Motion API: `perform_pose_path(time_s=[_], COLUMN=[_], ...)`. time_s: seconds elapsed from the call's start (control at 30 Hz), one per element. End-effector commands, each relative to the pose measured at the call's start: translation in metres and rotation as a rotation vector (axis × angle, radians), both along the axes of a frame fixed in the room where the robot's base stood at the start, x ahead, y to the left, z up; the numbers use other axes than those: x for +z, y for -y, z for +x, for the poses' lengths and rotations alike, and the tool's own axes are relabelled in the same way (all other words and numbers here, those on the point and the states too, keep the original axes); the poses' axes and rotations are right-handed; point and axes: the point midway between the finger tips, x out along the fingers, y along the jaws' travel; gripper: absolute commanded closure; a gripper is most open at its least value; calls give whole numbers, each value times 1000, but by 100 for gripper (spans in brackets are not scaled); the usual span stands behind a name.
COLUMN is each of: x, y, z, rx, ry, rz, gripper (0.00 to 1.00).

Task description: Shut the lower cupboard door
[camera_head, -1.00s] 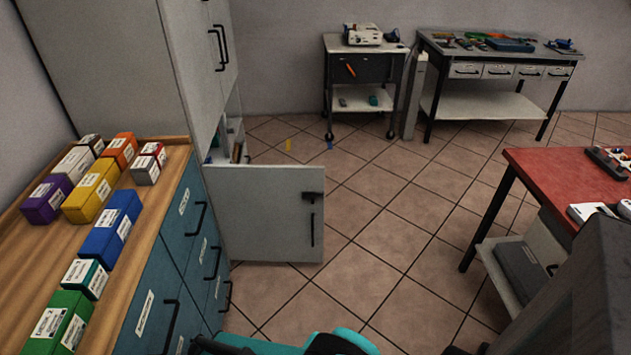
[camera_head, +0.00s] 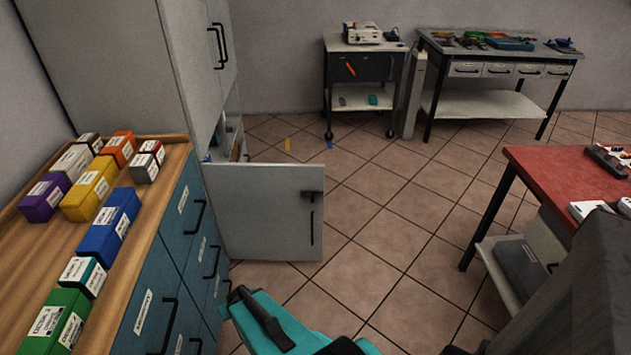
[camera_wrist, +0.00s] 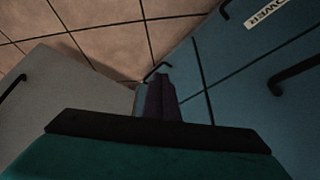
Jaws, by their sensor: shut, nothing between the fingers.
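The lower cupboard door (camera_head: 255,212) is a pale grey panel with a black vertical handle (camera_head: 312,226) near its free edge. It stands wide open, out from the tall grey cupboard (camera_head: 110,60), and part of the opening shows behind it. My gripper (camera_wrist: 158,80) is shut and empty in the wrist view, its dark fingers pointing down between the grey door (camera_wrist: 60,100) on the left and the blue drawers on the right. In the head view my teal and black wrist is at the bottom, nearer than the door and apart from its handle.
A blue drawer unit (camera_head: 178,262) with black handles and a wooden top bearing several coloured boxes stands at the left. A red-topped table (camera_head: 560,185) stands at the right. Tiled floor (camera_head: 390,225) is clear between them. The upper cupboard doors look shut.

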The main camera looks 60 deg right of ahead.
Motion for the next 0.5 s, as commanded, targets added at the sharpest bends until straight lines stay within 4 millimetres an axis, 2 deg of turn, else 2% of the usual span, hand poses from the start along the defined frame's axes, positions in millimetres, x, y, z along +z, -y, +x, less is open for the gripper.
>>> perform_pose_path(time_s=[0.03, 0.23, 0.37, 0.5], x=[9, 53, 88, 129], y=[23, 109, 167, 228], z=[6, 24, 23, 8], rx=[-36, -164, -247, -338], ry=[53, 267, 398, 527], rz=[-26, -152, -252, -374], gripper=[100, 100, 100, 100])
